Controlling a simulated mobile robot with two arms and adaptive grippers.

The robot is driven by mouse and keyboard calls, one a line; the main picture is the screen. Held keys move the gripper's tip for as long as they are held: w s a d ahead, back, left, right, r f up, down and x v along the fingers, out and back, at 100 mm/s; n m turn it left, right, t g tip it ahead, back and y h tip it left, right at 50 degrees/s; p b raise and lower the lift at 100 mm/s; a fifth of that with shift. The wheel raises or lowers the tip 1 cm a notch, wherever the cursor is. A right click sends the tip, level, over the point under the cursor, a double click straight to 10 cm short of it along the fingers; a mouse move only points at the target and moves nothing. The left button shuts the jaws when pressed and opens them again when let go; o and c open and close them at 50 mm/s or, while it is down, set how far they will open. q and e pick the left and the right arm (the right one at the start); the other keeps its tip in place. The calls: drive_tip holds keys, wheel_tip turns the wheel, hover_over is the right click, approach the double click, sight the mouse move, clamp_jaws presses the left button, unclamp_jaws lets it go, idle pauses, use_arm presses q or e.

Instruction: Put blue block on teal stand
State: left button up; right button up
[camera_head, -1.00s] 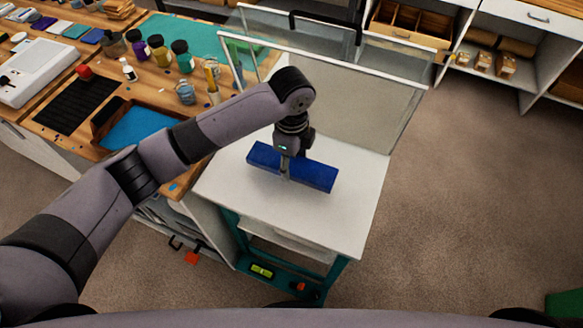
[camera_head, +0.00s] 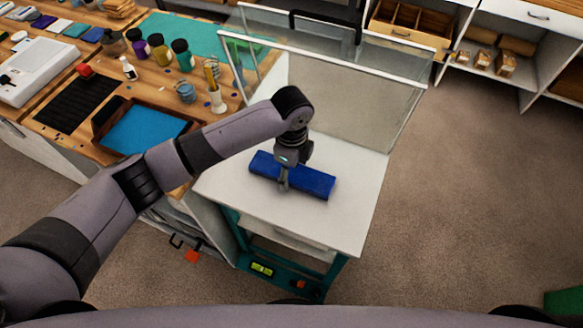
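The long blue block (camera_head: 315,182) lies level over the white top of the teal stand (camera_head: 345,228), which has teal legs and a lower teal shelf. The block looks to be at or very close to the surface; I cannot tell for certain whether it touches. My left gripper (camera_head: 284,184) points straight down at the block's middle, with its fingers around the block's narrow width, and looks shut on it. The far fingertip is hidden behind the block and the gripper body. My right gripper is not in view.
A clear panelled screen (camera_head: 345,95) with a light frame stands behind the stand's top. A wooden bench at left holds jars (camera_head: 182,55), a blue-lined tray (camera_head: 140,128) and a white device (camera_head: 35,72). The stand's top around the block is bare.

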sight(292, 172)
use_arm(q)
drive_tip(key=shift+r, duration=0.15)
drive_tip(key=shift+r, duration=0.3)
wheel_tip(292, 172, up, 11)
drive_tip(key=b, duration=0.1)
drive_tip(key=shift+r, duration=0.2)
idle(0.5)
